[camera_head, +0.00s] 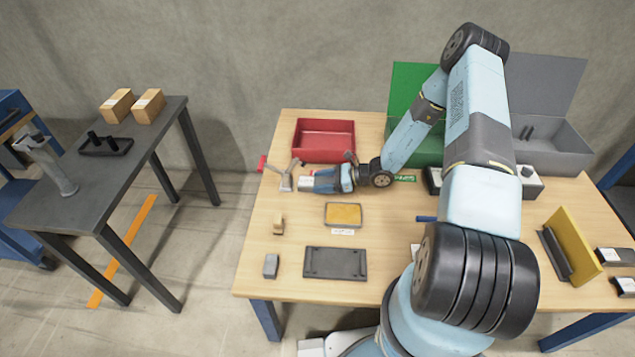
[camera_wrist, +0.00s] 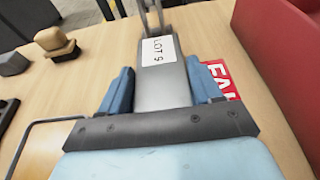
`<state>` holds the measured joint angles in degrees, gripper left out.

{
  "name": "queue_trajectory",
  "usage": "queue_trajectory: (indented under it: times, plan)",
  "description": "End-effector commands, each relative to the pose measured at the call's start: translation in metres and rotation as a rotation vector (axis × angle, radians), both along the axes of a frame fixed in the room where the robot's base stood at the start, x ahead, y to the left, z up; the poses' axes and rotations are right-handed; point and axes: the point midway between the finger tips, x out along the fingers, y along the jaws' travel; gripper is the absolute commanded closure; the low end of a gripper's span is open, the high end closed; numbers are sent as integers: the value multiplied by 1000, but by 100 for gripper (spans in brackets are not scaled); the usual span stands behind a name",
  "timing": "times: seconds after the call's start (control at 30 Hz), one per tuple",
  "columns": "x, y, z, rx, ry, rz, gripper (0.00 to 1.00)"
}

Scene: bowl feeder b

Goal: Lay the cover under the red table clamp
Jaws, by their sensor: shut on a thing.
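The cover (camera_wrist: 165,88) is a grey flat piece with a white "LOT 9" label, held between my gripper's blue fingers (camera_wrist: 163,82). In the head view my gripper (camera_head: 309,182) is at the left back of the wooden table, shut on it. The table clamp (camera_head: 285,181), silver with a red handle end (camera_head: 262,163), stands just left of my gripper. In the wrist view the clamp's metal arm (camera_wrist: 151,14) shows at the cover's far end. I cannot tell whether it is above or beyond the cover.
A red bin (camera_head: 325,121) stands close behind my gripper. A red "FAIL"-like label (camera_wrist: 219,78) lies beside the fingers, partly hidden. A yellow-topped tray (camera_head: 343,214), a dark tray (camera_head: 335,274) and small blocks (camera_head: 270,265) lie in front.

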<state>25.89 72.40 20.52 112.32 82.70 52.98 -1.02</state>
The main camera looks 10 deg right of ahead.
Motion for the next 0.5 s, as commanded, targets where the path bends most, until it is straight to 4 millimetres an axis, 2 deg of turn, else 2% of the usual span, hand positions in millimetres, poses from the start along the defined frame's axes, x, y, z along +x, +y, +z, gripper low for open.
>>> queue_trajectory:
  times: [0.17, 0.2, 0.43, 0.5]
  plan:
    - [0, 0, -1, 1, 0, 0, 80]
    - [0, 0, -1, 0, 0, 0, 33]
    - [0, 0, -1, 0, 0, 0, 11]
    - [0, 0, -1, 0, 0, 0, 11]
